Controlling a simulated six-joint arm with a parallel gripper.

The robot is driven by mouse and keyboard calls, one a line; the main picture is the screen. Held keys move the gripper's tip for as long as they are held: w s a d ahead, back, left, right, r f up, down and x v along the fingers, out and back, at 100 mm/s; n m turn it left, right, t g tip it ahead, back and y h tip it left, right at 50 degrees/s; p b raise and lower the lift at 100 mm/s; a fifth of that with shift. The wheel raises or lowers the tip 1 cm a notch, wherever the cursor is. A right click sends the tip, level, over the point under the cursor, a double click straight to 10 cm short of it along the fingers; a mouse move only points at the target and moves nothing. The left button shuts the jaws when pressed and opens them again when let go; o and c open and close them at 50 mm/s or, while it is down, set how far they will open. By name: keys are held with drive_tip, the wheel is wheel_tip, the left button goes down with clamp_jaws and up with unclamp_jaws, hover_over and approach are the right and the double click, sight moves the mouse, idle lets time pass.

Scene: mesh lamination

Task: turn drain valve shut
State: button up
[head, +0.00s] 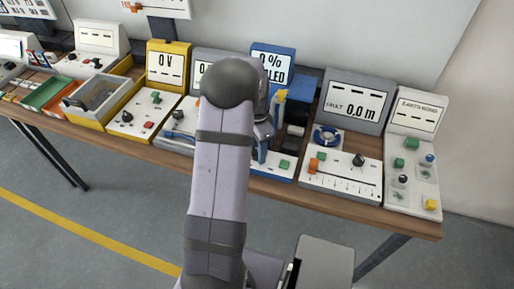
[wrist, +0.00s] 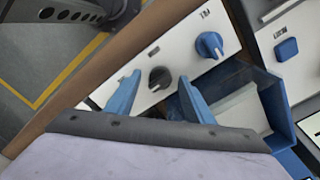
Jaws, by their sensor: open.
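A dark round knob (wrist: 160,84) sits on a white panel (wrist: 187,58) in the wrist view. A blue knob (wrist: 209,44) with a white pointer mark is on the same panel, up and to the right. I cannot read the labels to tell which one is the drain valve. My gripper (wrist: 160,75) is open, its two blue fingers on either side of the dark knob in the picture; contact is not clear. In the head view my arm hides most of this station, whose blue display (head: 273,66) shows 0 %.
A clear, blue-framed tank (wrist: 284,116) is right of the fingers in the wrist view. A neighbouring panel has a blue button (wrist: 287,49). In the head view, a grey FAULT station (head: 357,100) and an EARTH BOND station (head: 416,111) stand right, a yellow one (head: 168,62) left.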

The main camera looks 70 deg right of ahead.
drive_tip(key=shift+f, duration=0.2)
drive_tip(key=c, duration=1)
drive_tip(key=shift+c, duration=0.2)
